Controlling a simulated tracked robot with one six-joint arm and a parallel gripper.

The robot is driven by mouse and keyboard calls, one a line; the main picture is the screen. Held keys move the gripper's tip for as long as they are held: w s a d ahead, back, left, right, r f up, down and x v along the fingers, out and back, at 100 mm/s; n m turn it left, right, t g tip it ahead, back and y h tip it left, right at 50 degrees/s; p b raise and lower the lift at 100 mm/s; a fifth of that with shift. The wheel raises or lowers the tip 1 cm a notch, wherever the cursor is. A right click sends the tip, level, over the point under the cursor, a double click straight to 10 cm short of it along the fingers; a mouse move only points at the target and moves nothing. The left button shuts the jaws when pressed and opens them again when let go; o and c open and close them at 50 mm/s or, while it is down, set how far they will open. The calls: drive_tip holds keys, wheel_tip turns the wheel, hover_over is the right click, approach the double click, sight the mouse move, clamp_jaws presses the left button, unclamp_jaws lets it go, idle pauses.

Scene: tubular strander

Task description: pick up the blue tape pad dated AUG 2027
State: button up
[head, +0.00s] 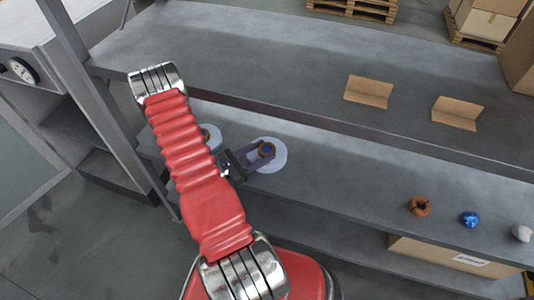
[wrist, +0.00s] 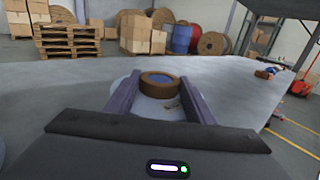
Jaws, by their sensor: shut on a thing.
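A tape pad, a pale bluish-white disc (head: 277,162) with a brown ring and blue centre, is at the lower shelf of the bench. In the wrist view its brown ring (wrist: 158,91) stands up between my two purple fingers, with the pale disc around it. My gripper (head: 257,154) is shut on this pad. Small print shows on the disc but is too small to read, so I cannot tell the date. A second pale disc (head: 212,138) with a similar core lies just left of it, partly hidden by my arm.
An upper grey shelf (head: 300,70) holds two open cardboard pieces (head: 369,92). On the lower shelf to the right are an orange-brown object (head: 420,207), a blue object (head: 470,219) and a white one (head: 521,233). The shelf between is clear. A post stands at left.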

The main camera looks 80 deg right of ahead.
sight(261, 151)
drive_tip(key=shift+c, duration=1.2)
drive_tip(key=shift+r, duration=0.2)
drive_tip(key=shift+r, duration=4.85)
